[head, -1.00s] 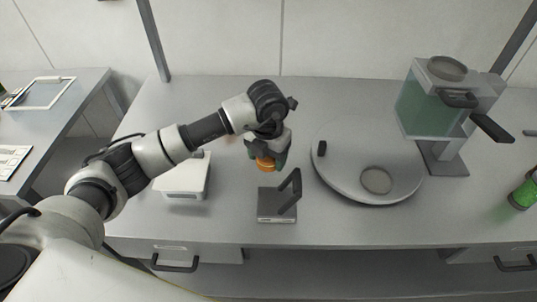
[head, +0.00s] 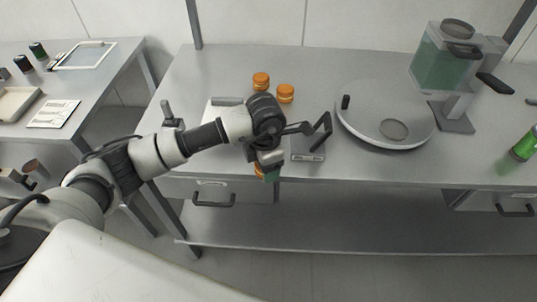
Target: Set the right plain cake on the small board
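Two more orange rounds stand on the counter behind my arm, one at the left (head: 261,81) and one at the right (head: 286,94). I cannot tell for sure which flat piece is the small board; a flat white panel with markings (head: 53,114) lies on the left table. My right gripper is not in view.
A grey angled stand (head: 308,156) and a large round plate (head: 365,124) are right of my gripper. A white device (head: 218,106) is partly behind my arm. A dispenser (head: 445,60) stands farther right. The left table holds a white frame (head: 84,54) and a tray (head: 14,105).

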